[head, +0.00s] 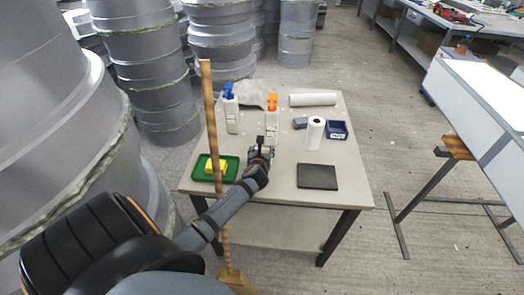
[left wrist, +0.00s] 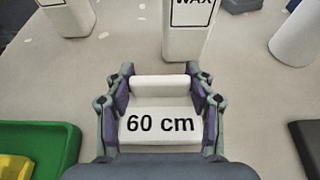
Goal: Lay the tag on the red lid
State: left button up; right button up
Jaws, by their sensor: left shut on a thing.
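A white tag (left wrist: 160,124) marked "60 cm" sits between the fingers of my left gripper (left wrist: 160,88) in the left wrist view. It has a raised roll-like edge along its far side. The gripper is shut on it. In the head view my left gripper (head: 262,150) is over the middle of the table, in front of the orange-capped bottle and right of the green tray. The tag is hard to make out there. I cannot make out a red lid in either view. My right gripper is not in view.
The table (head: 268,197) bears a green tray (head: 232,175) with a yellow thing, blue-capped (head: 231,115) and orange-capped (head: 272,122) bottles, a white roll (head: 314,133), a blue bin (head: 337,130) and a dark slab (head: 318,177). A wooden pole (head: 209,110) stands before its left side.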

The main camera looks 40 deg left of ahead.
pick_arm(q)
jog(key=o, duration=1.1)
jog(key=shift+f, duration=0.1)
jog(key=shift+s+r, duration=0.1)
jog(key=shift+r, duration=0.1)
jog(key=p+v, duration=0.1)
jog(key=v, duration=1.1)
jog(key=shift+f, duration=0.1)
